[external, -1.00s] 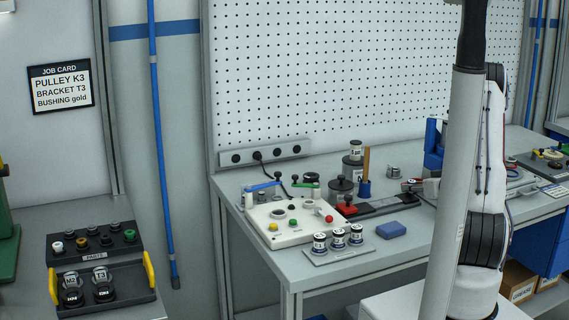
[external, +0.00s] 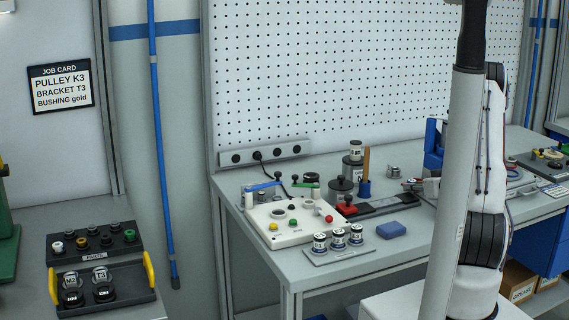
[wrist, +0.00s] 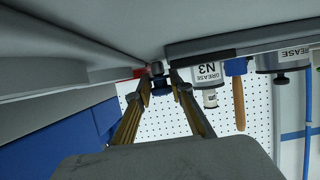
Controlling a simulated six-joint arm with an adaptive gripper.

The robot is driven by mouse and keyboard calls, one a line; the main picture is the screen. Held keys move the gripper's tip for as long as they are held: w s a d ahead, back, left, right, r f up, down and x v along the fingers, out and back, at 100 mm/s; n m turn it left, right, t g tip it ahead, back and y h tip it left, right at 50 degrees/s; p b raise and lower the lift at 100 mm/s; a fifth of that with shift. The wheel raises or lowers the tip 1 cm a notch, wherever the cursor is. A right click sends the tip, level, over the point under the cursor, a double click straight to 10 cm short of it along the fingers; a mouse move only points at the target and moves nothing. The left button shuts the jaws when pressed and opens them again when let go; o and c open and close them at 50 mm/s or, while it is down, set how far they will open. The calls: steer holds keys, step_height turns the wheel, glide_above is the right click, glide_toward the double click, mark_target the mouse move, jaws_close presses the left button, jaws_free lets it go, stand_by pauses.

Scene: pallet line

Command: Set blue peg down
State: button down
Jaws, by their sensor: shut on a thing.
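My gripper (wrist: 161,88) shows in the wrist view, which looks upside down with the bench top at the upper side. Its two tan fingers are shut on a small dark and blue piece, the blue peg (wrist: 159,88). The piece is close to the grey bench surface (wrist: 120,35); I cannot tell whether it touches.
A blue block (external: 391,229) and a white fixture (external: 300,225) stand on the bench. A parts tray (external: 120,272) is at the left.

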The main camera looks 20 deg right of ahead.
mark_target(415, 182)
steer(key=shift+r, duration=4.95)
steer(key=shift+r, duration=0.15)
steer(key=w+a+r+n+y, duration=0.35)
steer(key=w+a+r, duration=0.4)
steer(key=w, duration=0.35)
steer(key=w+a+r+n+g+y, duration=0.1)
steer(key=w+a+n+g+y, duration=0.3)
steer(key=w+a, duration=0.7)
steer(key=w+a+f+n+g+y, duration=0.1)
steer(key=a+f+n+g+y, duration=0.15)
steer(key=a, duration=1.05)
steer(key=w+a+f+n+g+y, duration=0.1)
steer(key=a+n+g+y, duration=0.15)
steer(key=a, duration=1.05)
steer(key=shift+n, duration=0.55)
step_height(415, 182, down, 5)
steer(key=shift+a+f, duration=0.1)
